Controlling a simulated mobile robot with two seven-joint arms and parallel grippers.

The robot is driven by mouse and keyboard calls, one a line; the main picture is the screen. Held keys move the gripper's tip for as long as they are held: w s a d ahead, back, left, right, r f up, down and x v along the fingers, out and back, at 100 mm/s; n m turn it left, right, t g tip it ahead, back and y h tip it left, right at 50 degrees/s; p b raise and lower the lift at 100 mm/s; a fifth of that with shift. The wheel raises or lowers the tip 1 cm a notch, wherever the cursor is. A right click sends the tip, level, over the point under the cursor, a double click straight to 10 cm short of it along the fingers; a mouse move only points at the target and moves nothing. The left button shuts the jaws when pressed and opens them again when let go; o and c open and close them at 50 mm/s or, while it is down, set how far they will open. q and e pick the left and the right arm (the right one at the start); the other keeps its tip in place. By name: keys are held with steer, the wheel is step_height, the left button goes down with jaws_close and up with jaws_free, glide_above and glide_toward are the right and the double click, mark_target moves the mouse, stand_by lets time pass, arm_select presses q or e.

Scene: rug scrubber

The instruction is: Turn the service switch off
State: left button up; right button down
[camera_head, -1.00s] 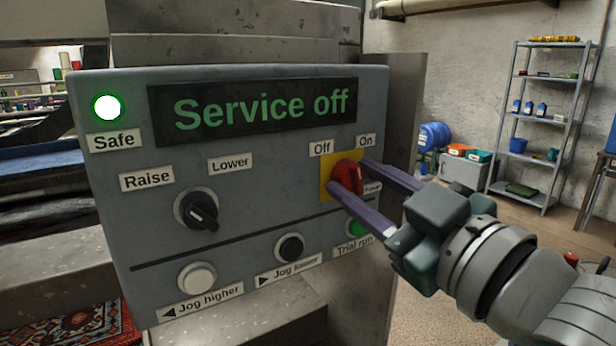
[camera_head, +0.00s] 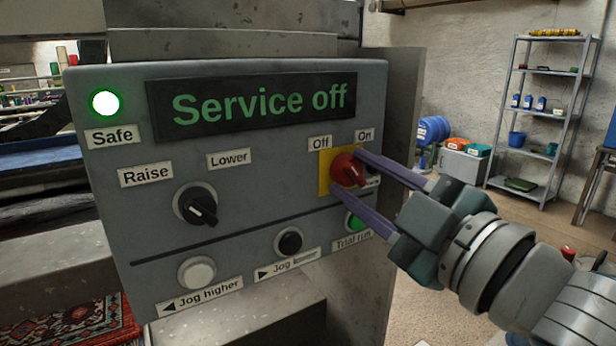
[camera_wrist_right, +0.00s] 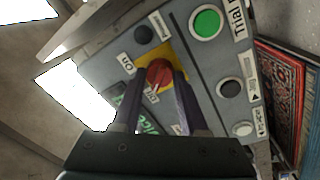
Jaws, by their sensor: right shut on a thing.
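The service switch is a red rotary knob (camera_head: 347,169) on a yellow plate (camera_head: 324,173), at the right of the grey control panel (camera_head: 260,208). "Off" and "On" labels sit above it. My right gripper (camera_head: 347,172) has its two purple fingers on either side of the knob, shut on it. The right wrist view also shows the red knob (camera_wrist_right: 159,73) between the fingertips. The knob is turned at a slant. The display (camera_head: 252,103) reads "Service off" in green. The lamp (camera_head: 104,103) above "Safe" glows green. My left gripper is not in view.
A black Raise/Lower knob (camera_head: 197,205), white button (camera_head: 197,273), black button (camera_head: 288,242) and partly hidden green button (camera_head: 354,222) share the panel. A patterned rug (camera_head: 75,325) lies at lower left. A metal shelf (camera_head: 545,110) stands far back right.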

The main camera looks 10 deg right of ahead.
steer(key=shift+c, duration=2.2)
jaws_free()
steer(key=r+b+v, duration=0.1)
steer(key=b+v, duration=0.1)
steer(key=v, duration=0.8)
steer(key=shift+f, duration=0.45)
